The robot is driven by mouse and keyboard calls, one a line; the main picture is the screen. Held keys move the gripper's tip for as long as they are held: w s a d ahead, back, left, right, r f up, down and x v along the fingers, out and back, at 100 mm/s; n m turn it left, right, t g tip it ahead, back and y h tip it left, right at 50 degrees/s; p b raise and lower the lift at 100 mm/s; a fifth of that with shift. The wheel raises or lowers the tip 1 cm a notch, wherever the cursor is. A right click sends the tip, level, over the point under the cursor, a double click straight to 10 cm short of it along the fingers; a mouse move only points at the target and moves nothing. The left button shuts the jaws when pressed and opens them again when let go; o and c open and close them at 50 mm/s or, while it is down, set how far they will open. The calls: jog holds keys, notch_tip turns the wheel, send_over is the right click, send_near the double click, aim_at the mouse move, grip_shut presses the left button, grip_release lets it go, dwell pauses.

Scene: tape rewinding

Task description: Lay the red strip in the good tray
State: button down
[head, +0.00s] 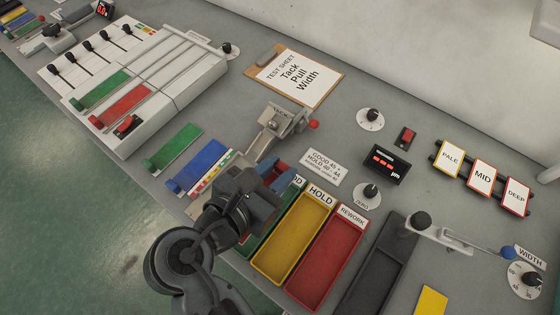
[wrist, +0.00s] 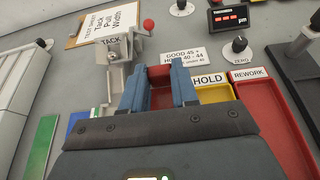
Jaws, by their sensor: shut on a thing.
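My gripper (head: 276,172) is shut on the red strip (head: 268,168), whose red end shows between the blue-grey fingers. In the wrist view the strip (wrist: 160,72) shows between the fingertips of my gripper (wrist: 160,82). The gripper is over the upper part of the green good tray (head: 254,242). My arm and gripper cover most of that tray and part of its label. I cannot tell how high the strip is above the tray.
The yellow HOLD tray (head: 272,269) and red REWORK tray (head: 305,288) stand to the right. The TACK fixture (head: 275,128) is just beyond the gripper. Green (head: 173,147) and blue (head: 205,157) strips lie left. A clipboard (head: 265,73) lies behind.

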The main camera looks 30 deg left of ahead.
notch_tip(320, 180, down, 5)
jog(key=shift+r+b, duration=0.2)
jog(key=shift+b, duration=0.4)
jog(key=shift+f+b, duration=0.8)
jog(key=shift+b, duration=0.4)
jog(key=shift+f, duration=0.5)
jog(key=c, duration=0.8)
grip_release()
jog(key=shift+v, duration=3.95)
